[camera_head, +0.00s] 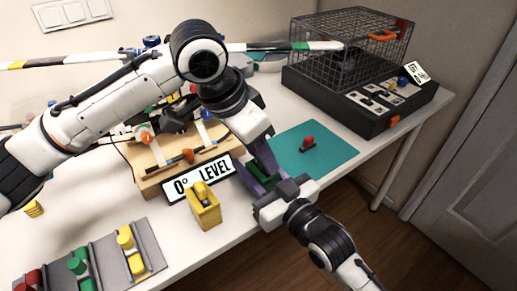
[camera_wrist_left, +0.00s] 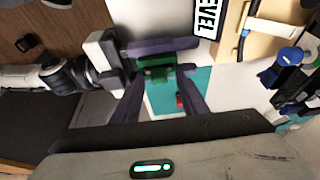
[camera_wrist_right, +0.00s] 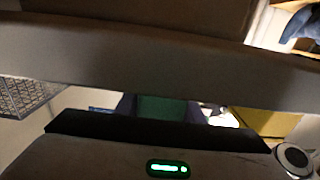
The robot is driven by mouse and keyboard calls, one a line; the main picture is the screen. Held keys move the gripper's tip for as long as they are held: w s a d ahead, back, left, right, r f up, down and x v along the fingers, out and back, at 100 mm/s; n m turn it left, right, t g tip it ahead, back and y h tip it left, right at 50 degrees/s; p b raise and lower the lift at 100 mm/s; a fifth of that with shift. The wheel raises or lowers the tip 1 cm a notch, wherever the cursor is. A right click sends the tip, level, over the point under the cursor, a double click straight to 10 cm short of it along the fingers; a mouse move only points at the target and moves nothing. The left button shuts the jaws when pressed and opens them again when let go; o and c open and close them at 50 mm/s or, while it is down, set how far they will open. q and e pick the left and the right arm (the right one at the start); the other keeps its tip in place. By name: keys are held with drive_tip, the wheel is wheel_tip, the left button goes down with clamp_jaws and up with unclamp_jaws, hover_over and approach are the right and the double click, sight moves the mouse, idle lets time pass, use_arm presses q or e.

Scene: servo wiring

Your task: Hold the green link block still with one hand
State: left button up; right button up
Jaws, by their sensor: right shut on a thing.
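The green link block (camera_wrist_left: 157,67) shows in the left wrist view between purple fingers. It also shows as a green face in the right wrist view (camera_wrist_right: 161,107). My right gripper (camera_wrist_right: 161,110) is shut on it, one finger on each side, and holds it above the table's front edge. My left gripper (camera_wrist_left: 160,78) reaches down from above, its two fingers spread, with their tips near the block's two sides. I cannot tell whether they touch it. In the head view the two grippers (camera_head: 262,168) meet at the block and mostly hide it.
A teal mat (camera_head: 335,155) with a red piece (camera_head: 308,143) lies right of the grippers. A "0° LEVEL" sign (camera_head: 202,180), a yellow block (camera_head: 203,208) and a wooden fixture (camera_head: 150,183) stand left. A wire cage (camera_head: 350,45) is at the back right; a grey parts tray (camera_head: 115,262) front left.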

sight(259, 172)
use_arm(q)
clamp_jaws()
drive_tip(key=shift+r, duration=1.65)
drive_tip(key=shift+r, duration=1.9)
use_arm(e)
drive_tip(key=o, duration=1.2)
drive_tip(key=shift+c, duration=0.2)
